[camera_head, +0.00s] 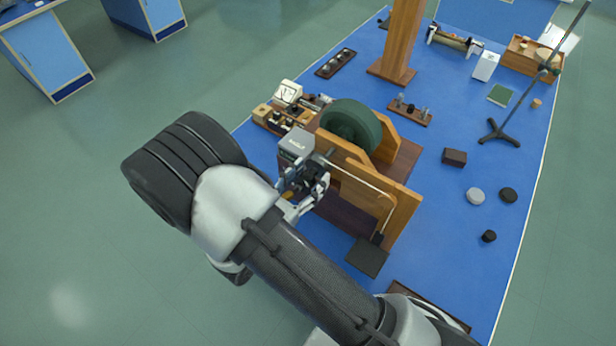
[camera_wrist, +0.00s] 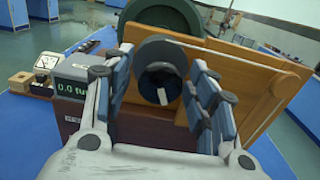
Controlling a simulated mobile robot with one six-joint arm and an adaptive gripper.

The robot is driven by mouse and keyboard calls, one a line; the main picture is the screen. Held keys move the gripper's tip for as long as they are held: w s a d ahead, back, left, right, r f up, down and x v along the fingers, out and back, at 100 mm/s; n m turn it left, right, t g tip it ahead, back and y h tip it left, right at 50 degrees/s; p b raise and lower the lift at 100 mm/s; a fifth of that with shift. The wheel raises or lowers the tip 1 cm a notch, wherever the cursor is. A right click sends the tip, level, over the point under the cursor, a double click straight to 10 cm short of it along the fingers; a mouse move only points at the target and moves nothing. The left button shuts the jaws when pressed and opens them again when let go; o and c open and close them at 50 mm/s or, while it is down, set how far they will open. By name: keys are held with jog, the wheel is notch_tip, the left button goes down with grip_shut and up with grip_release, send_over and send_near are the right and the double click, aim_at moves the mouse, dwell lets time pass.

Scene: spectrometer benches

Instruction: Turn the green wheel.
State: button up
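The green wheel (camera_head: 350,125) stands upright in a wooden frame (camera_head: 375,200) on the blue bench. It also shows at the top of the wrist view (camera_wrist: 166,14). A dark round hub or crank part (camera_wrist: 161,52) sits on the near side of the frame. My gripper (camera_head: 304,180) is at this near side, below and in front of the wheel. In the wrist view my gripper (camera_wrist: 161,78) has its fingers apart, one on each side of the dark round part. I cannot tell whether they touch it. The arm hides part of the frame's base in the head view.
A grey display box (camera_head: 297,142) stands close left of my gripper; its screen reads 0.0 in the wrist view (camera_wrist: 78,84). A wooden post (camera_head: 402,40) rises behind. A metal stand (camera_head: 500,132), a brown block (camera_head: 454,157) and small discs lie to the right.

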grip_shut()
dwell(0.4)
jog(key=shift+w+d+n, duration=0.1)
jog(key=shift+n, duration=0.2)
